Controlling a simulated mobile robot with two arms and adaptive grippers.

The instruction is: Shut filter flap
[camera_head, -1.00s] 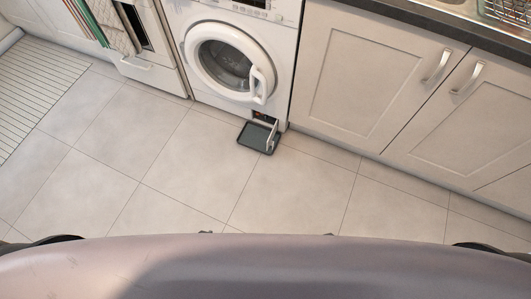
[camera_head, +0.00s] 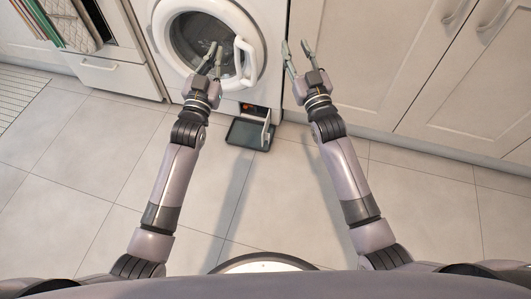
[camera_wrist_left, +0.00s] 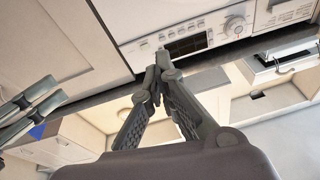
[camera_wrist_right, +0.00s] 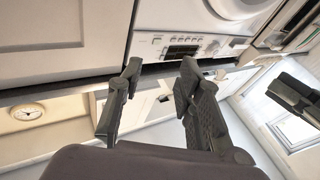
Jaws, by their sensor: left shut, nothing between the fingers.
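The small white filter flap (camera_head: 267,129) stands open at the lower right front of the washer (camera_head: 262,15), sticking out beside the dark filter recess (camera_head: 250,111), which has an orange spot inside. My left gripper (camera_head: 213,55) is in front of the round washer door, up and left of the flap; its fingertips meet in the left wrist view (camera_wrist_left: 156,78), with nothing between them. My right gripper (camera_head: 296,50) is up and right of the flap, near the washer's right edge. Its fingers are apart and empty, also in the right wrist view (camera_wrist_right: 158,74). Neither gripper touches the flap.
A dark shallow tray (camera_head: 240,142) lies on the floor below the filter recess. The washer door handle (camera_head: 245,61) stands out above the flap. Cream cupboards (camera_head: 360,60) are on the right and an oven with a drawer (camera_head: 120,75) on the left.

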